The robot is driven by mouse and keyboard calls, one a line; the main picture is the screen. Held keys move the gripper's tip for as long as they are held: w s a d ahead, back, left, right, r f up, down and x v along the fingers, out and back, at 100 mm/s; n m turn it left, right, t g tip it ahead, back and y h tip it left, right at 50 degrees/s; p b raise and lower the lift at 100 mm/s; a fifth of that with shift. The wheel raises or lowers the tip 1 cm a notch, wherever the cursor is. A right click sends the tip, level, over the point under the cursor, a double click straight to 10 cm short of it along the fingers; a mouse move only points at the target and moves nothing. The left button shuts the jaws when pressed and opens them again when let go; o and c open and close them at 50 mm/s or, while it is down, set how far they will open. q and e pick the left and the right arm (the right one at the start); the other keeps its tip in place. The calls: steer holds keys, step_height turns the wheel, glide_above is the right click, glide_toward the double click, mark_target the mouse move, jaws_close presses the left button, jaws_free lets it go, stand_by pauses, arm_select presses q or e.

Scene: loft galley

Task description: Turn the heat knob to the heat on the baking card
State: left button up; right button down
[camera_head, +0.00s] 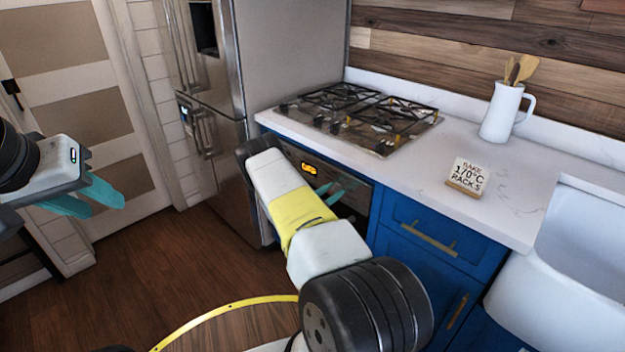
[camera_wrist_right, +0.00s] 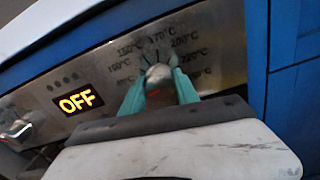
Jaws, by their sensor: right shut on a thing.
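The heat knob (camera_wrist_right: 158,74) is a rounded metal knob on the steel oven panel, ringed by temperature marks with 170°C near the top. Which mark it points to is unclear. The orange display (camera_wrist_right: 78,102) beside it reads OFF. My right gripper (camera_wrist_right: 158,82) is shut on the knob, one teal finger on each side. In the head view, its teal fingers show at the oven front and the arm partly covers the oven. The baking card (camera_head: 467,176) stands on the counter and reads BAKE 170°C, RACK 5. My left gripper (camera_head: 102,204) is open and empty at the left.
A gas hob (camera_head: 375,122) is set into the white counter (camera_head: 425,178) above the oven. A white jug (camera_head: 502,112) with wooden utensils stands at the back. Blue drawers (camera_head: 415,222) and a white sink (camera_head: 575,270) are to the right, a steel fridge (camera_head: 217,100) to the left.

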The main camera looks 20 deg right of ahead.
steer(key=m, duration=1)
steer(key=shift+s+f+m, duration=0.1)
steer(key=shift+m, duration=0.3)
steer(key=m, duration=0.5)
steer(key=shift+f, duration=0.1)
steer(key=m, duration=0.5)
steer(key=shift+f+m, duration=0.1)
steer(key=shift+m, duration=0.3)
steer(key=c, duration=0.9)
jaws_free()
steer(key=shift+v, duration=3.9)
